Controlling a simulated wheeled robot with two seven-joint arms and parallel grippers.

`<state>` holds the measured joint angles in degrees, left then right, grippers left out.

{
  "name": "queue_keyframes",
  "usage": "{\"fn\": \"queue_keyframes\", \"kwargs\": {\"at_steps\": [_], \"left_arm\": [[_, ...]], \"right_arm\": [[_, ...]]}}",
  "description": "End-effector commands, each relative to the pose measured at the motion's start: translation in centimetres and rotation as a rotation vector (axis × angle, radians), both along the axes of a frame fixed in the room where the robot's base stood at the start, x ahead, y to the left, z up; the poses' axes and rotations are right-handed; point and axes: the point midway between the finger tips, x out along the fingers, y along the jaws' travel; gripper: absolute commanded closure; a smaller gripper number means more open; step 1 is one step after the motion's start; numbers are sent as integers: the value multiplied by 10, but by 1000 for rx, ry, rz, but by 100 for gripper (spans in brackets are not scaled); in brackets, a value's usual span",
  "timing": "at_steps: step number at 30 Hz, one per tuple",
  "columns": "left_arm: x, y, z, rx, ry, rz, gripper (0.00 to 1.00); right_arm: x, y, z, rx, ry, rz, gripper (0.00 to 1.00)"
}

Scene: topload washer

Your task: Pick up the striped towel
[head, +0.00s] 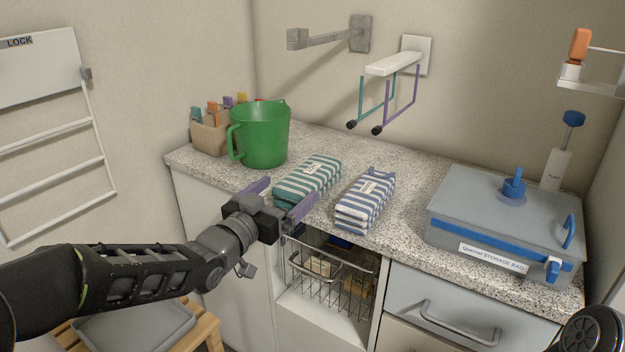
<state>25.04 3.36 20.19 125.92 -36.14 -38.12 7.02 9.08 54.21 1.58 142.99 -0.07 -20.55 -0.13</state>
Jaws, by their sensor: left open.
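Two folded striped towels lie side by side on the speckled countertop (410,185) in the head view. The left towel (312,176) has green and white stripes and a small label. The right towel (365,200) has blue and white stripes and a small label. My left gripper (284,195) is open and empty. Its fingers appear at the near edge of the green striped towel, one to its left and one in front of it; I cannot tell whether they touch it. Of my right arm only a dark part shows at the lower right corner; its gripper is out of view.
A green bucket (263,135) and a box of clips (210,134) stand left of the towels. A grey storage box (480,217) stands at the right. Wall rails (398,64) project above the counter. A wire basket (330,275) sits in an opening below.

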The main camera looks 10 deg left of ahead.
Motion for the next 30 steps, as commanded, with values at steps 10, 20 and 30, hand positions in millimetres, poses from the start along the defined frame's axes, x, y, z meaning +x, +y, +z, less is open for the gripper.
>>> {"fn": "queue_keyframes", "kwargs": {"at_steps": [10,20,30], "left_arm": [[21,-7,-2,-2,3,-1,4],[25,-8,-1,-2,3,0,4],[62,-20,-4,-3,3,-2,4]], "right_arm": [[0,0,-2,0,0,0,64],[0,0,-2,0,0,0,64],[0,0,-4,0,0,0,64]]}}
